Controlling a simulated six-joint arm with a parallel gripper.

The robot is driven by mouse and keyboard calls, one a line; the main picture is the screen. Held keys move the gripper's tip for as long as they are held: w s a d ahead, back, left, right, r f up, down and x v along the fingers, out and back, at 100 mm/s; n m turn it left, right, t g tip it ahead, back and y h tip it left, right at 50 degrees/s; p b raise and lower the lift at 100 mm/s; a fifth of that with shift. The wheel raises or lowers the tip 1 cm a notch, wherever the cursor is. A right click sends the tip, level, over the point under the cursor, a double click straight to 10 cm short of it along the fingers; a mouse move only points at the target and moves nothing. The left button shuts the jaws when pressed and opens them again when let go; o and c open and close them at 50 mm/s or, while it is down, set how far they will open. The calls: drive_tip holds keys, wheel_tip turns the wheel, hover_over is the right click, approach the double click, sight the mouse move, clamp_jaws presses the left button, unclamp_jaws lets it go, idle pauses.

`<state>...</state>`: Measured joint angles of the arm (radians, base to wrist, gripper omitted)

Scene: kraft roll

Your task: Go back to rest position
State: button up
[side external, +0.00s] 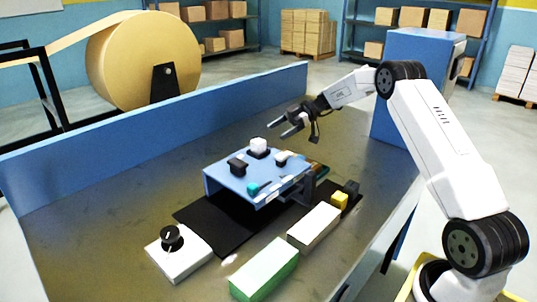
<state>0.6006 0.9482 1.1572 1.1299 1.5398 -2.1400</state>
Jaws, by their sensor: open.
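My gripper (290,126) is open and empty. It hangs in the air above the far side of a small blue raised stand (222,178), with its fingers pointing left. A white block (258,147) on a dark base sits on the stand just below the fingers, with a visible gap between them. A black piece (237,166), a teal piece (253,189) and a small white piece (282,158) are also on the stand. What lies under the stand is mostly hidden.
A black mat (205,215) lies under the stand. A blue wall (165,133) edges the table's back. The table's left is clear.

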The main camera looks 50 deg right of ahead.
drive_tip(key=shift+a, duration=0.1)
